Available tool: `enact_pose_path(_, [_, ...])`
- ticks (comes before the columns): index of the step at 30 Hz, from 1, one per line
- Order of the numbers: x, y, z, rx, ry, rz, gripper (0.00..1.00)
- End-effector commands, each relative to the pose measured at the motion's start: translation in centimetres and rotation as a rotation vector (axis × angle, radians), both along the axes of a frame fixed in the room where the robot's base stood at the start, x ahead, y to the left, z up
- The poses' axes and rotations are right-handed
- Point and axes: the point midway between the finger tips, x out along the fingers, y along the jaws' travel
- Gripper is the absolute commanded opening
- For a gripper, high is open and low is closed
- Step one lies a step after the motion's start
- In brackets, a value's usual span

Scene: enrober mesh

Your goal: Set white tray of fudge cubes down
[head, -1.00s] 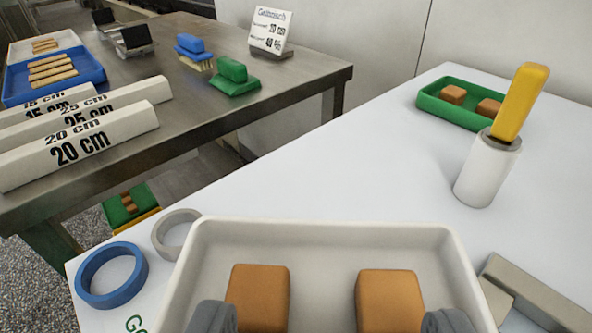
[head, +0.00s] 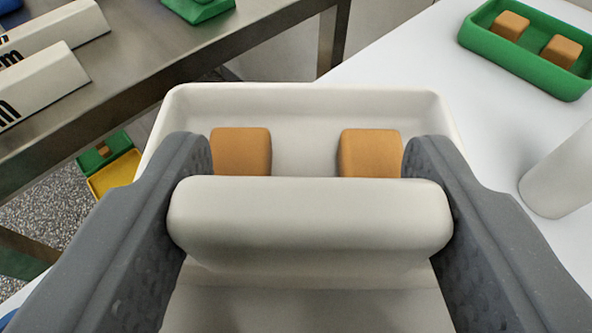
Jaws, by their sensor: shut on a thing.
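The white tray (head: 300,102) is in the middle of the head view, with two brown fudge cubes (head: 241,152) (head: 370,153) showing in its far half. A thick pale bar (head: 310,215) crosses the tray nearer to me and hides the lower parts of the cubes. My gripper (head: 308,158) has its grey fingers on either side of this bar and is shut on the white tray there. The tray looks about level. I cannot tell whether its underside touches the white table (head: 400,72); its near part is mostly hidden.
A green tray (head: 526,60) with two brown cubes stands at the far right on the white table. A white cylindrical holder (head: 563,172) stands close on the right. A steel table (head: 200,62) with wedge-shaped length markers (head: 40,85) is at the left, with floor below.

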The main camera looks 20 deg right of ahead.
Motion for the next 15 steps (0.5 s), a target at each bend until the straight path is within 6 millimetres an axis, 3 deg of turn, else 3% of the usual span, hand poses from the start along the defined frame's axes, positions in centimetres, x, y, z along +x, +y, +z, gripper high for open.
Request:
enact_pose_path(2, [0.4,-0.1,0.0,-0.001,-0.002,0.0,0.04])
enact_pose_path(9, [0.4,-0.2,-3.3,0.0,0.002,0.0,0.04])
enact_pose_path(15, [0.4,-0.2,-3.5,-0.001,0.0,0.0,0.04])
